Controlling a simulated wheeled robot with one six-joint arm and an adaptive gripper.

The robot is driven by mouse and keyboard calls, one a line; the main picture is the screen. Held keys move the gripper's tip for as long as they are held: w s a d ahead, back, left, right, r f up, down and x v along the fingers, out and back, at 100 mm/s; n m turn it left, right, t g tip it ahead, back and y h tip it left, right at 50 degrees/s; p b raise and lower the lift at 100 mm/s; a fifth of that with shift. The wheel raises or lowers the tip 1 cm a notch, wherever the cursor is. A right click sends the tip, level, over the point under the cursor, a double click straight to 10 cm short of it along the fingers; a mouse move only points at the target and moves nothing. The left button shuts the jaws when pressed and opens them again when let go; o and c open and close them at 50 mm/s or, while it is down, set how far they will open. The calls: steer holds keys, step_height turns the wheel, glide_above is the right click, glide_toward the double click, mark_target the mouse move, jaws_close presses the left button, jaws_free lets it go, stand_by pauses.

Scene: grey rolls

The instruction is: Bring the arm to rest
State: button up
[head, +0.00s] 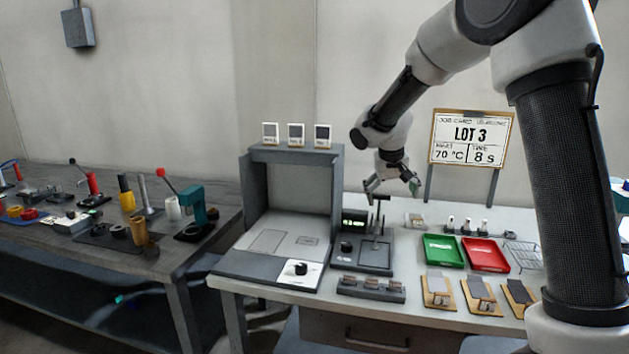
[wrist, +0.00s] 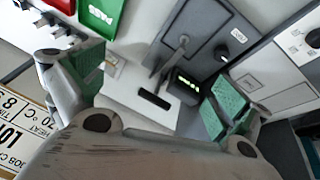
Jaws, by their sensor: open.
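My gripper (head: 392,186) hangs from my arm above the back of the white table, over a small dark press-like device (head: 376,252) with an upright lever. Its jaws are apart and nothing shows between them. In the wrist view my gripper (wrist: 150,95) shows two green-padded fingers, spread wide, one on each side. Between and beyond them the device (wrist: 190,45) shows with its black knob and a lit green display (wrist: 186,84). My gripper is apart from everything below it.
A job card reading LOT 3 (head: 472,138) stands behind the table, right of my gripper. A grey open booth (head: 292,170) stands left. Green (head: 442,251) and red (head: 486,255) trays and several tagged boards lie right. A cluttered dark bench (head: 200,245) is far left.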

steer(key=s+d+r, duration=0.2)
steer(key=s+d, duration=0.1)
steer(key=s, duration=0.9)
steer(key=s+d+r+y, duration=0.1)
steer(key=s+d+r, duration=0.1)
steer(key=s, duration=1.1)
steer(key=s+d+r+y, duration=0.1)
steer(key=s+d+r, duration=0.2)
steer(key=s, duration=1)
steer(key=shift+d+r+n+t, duration=0.3)
steer(key=shift+d+r+t, duration=0.1)
steer(key=shift+r, duration=0.3)
